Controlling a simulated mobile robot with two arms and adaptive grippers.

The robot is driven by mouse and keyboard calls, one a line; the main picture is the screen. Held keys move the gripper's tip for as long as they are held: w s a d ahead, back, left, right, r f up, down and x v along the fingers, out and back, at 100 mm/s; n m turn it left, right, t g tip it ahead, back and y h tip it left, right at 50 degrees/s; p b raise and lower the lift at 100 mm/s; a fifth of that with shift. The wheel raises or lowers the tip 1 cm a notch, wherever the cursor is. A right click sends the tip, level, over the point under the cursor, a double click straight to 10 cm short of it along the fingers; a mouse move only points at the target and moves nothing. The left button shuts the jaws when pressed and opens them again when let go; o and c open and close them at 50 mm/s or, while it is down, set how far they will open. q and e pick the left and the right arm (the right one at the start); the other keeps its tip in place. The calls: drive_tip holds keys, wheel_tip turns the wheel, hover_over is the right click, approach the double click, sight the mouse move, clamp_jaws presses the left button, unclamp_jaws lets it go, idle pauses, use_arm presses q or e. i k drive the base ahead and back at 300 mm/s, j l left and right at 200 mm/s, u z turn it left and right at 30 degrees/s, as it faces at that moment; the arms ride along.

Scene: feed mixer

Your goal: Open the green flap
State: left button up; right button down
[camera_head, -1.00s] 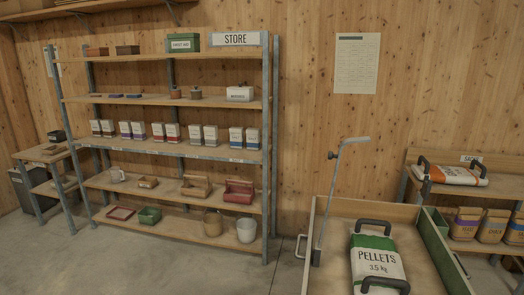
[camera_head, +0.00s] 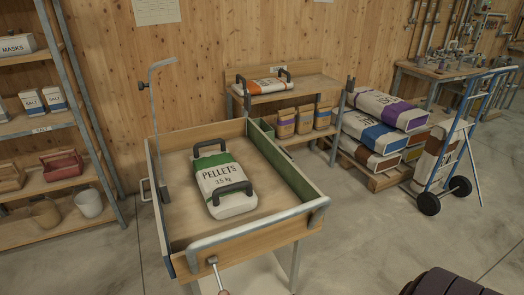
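I cannot make out a green flap for certain in the head view. A wooden trolley (camera_head: 247,246) stands in the middle; its right side wall (camera_head: 281,163) is green on the inner face. A white and green pellets bag (camera_head: 222,186) with two dark handles lies in it. A short metal lever (camera_head: 216,272) with a reddish end hangs at the trolley's front and is cut off by the bottom edge. Neither of my grippers is in view.
A store shelf (camera_head: 40,130) stands at the left. Behind the trolley is a bench (camera_head: 290,95) with a bag on it. Stacked sacks (camera_head: 376,128) and a blue hand truck (camera_head: 458,150) are at the right. Concrete floor (camera_head: 365,225) is clear right of the trolley.

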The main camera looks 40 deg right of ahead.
sight(303, 188)
drive_tip(key=l, duration=0.8)
drive_tip(key=k+l, duration=0.15)
drive_tip(key=l, duration=1.45)
drive_tip(key=k+l, duration=0.1)
drive_tip(key=l, duration=0.75)
drive_tip(key=k+l, duration=0.1)
drive_tip(key=l, duration=0.7)
drive_tip(key=i+u, duration=0.05)
